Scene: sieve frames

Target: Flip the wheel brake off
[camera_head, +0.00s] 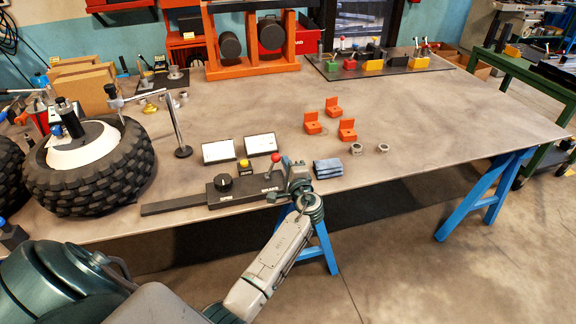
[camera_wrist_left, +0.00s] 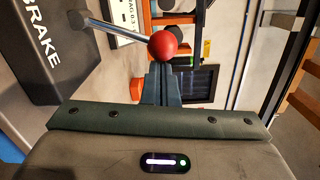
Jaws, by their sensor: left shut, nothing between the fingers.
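A dark brake box (camera_head: 222,198) lies near the table's front edge, with a black knob (camera_head: 222,182) on its left part. A lever with a red ball (camera_head: 275,157) rises from its right part. In the left wrist view, the red ball (camera_wrist_left: 170,43) and its metal rod (camera_wrist_left: 115,30) show beside the lettering BRAKE on the box (camera_wrist_left: 40,50). My left gripper (camera_head: 291,166) is just right of the lever, shut and empty. Its fingers (camera_wrist_left: 162,82) point at the ball, very near it; I cannot tell if they touch. My right gripper is out of view.
The table's right half is mostly clear.

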